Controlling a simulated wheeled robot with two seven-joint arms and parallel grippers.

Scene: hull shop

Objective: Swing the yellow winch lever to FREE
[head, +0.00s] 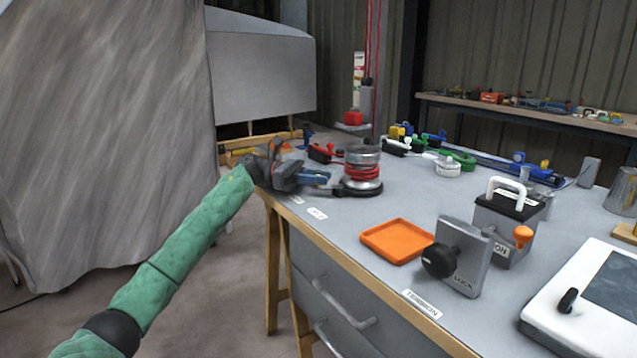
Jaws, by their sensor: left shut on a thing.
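The winch (362,172) is a grey metal drum wound with red rope on a dark round base, standing near the left edge of the grey bench. My left gripper (318,179) reaches in from the left, its blue-tipped fingers just left of the winch base. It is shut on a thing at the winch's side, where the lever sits. The fingers hide the yellow lever, so its angle cannot be told. Small white labels (317,213) lie on the bench edge in front of the gripper; their words are too small to read. My right gripper is not in view.
An orange tray (397,241), a grey block with a black knob (463,262) and a box with a white handle (508,222) stand nearer on the bench (345,228). Coloured shackles and clamps line the back. A white-framed panel (588,303) lies at the front right.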

